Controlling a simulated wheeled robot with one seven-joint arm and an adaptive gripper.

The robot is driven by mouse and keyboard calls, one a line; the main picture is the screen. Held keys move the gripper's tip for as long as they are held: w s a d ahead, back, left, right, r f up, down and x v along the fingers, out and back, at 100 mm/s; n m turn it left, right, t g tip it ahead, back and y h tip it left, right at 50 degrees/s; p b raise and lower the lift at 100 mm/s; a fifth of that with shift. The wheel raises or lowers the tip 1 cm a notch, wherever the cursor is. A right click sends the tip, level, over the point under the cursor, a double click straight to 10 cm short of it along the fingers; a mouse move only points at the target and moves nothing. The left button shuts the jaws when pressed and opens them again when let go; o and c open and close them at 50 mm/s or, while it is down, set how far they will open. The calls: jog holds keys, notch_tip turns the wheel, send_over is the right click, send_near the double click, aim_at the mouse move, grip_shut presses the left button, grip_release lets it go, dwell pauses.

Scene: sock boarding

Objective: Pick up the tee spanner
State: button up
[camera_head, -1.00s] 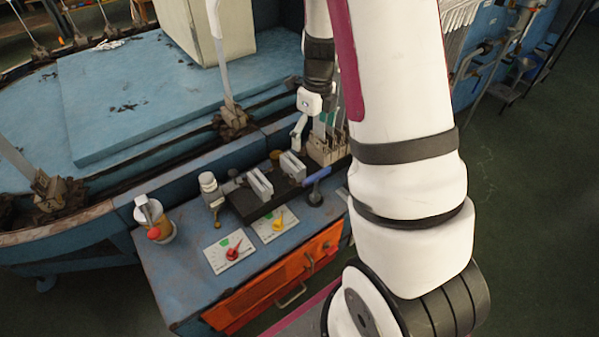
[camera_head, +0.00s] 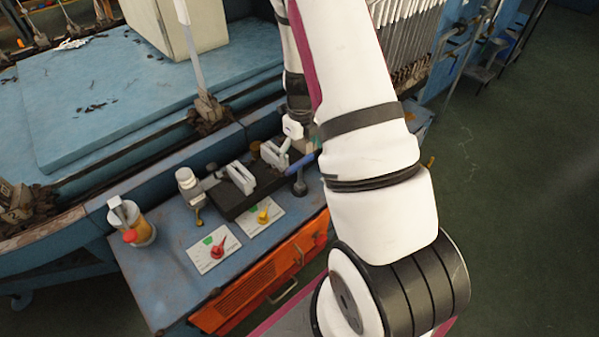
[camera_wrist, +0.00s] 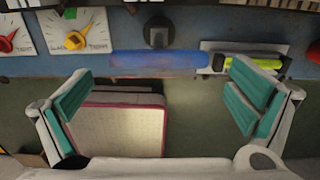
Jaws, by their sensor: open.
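The tee spanner's blue bar handle (camera_wrist: 158,63) lies level across the upper middle of the wrist view. In the head view the blue handle (camera_head: 302,162) is at the right end of the bench top, partly covered by my arm. My gripper (camera_wrist: 160,75) is open and empty, with teal pads on both fingers. The fingertips are on either side of the handle, and I see no contact. How far the handle is from them in depth is hard to tell.
A red-knob dial (camera_head: 216,252) and a yellow-knob dial (camera_head: 263,214) lie on the bench. A black fixture (camera_head: 232,200) with grey blocks stands behind them. A yellow-green item (camera_wrist: 247,62) is close to my right finger. An orange drawer front (camera_head: 250,285) is below.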

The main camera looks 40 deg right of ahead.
aim_at(300, 162)
notch_tip(300, 162, down, 5)
jog(key=shift+w+r+b, duration=0.1)
jog(key=shift+b, duration=0.65)
jog(key=c, duration=1.2)
jog(key=shift+o, duration=0.2)
jog(key=shift+r, duration=0.1)
